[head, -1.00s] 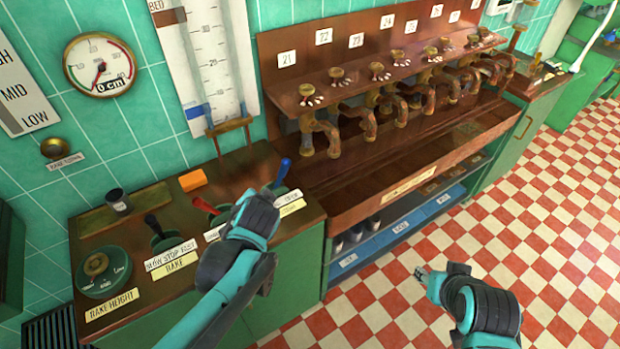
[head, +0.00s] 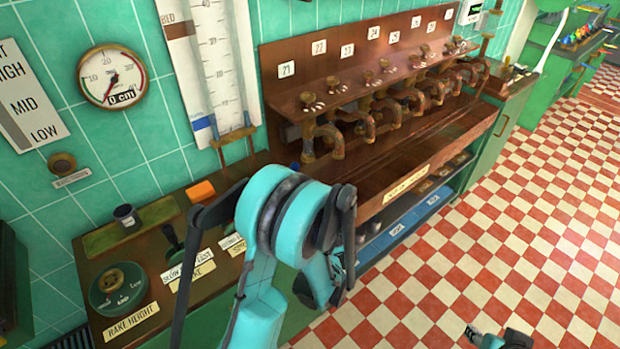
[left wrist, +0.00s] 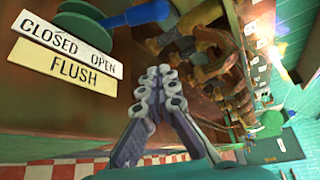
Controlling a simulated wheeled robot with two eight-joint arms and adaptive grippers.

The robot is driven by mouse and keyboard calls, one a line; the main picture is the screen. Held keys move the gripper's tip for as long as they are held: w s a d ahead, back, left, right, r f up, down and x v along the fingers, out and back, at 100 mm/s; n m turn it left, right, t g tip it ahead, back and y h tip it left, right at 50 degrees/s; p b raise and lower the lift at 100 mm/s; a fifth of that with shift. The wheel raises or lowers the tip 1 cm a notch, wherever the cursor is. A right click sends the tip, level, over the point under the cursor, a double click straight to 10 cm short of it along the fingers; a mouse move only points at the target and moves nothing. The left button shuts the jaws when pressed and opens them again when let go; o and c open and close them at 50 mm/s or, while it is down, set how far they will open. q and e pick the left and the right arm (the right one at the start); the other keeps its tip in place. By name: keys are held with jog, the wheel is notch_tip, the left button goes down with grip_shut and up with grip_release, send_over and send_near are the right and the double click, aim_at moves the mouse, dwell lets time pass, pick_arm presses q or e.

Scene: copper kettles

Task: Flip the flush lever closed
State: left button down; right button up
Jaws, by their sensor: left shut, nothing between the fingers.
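The flush lever (left wrist: 140,14) is blue and sits on a round green base at the top left of the left wrist view. Its handle points right, toward the OPEN end of the CLOSED/OPEN label (left wrist: 66,40). The yellow FLUSH label (left wrist: 72,67) is below that. My left gripper (left wrist: 160,76) is shut and empty, a little below the handle's end in that picture; I cannot tell the depth gap.
A row of copper taps (head: 325,140) stands on the right. The checkered floor (head: 500,230) is clear.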

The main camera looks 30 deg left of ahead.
pick_arm(q)
jog(key=b+x, duration=0.2)
jog(key=x, duration=0.7)
jog(key=shift+w+a+f, duration=0.15)
jog(key=shift+a, duration=0.05)
jog(key=shift+s+a+r+b, duration=0.4)
jog(key=shift+s+a+r, duration=0.3)
jog(key=shift+s+a, duration=0.25)
jog(key=shift+s+a+r, duration=0.2)
jog(key=shift+s+a, duration=0.05)
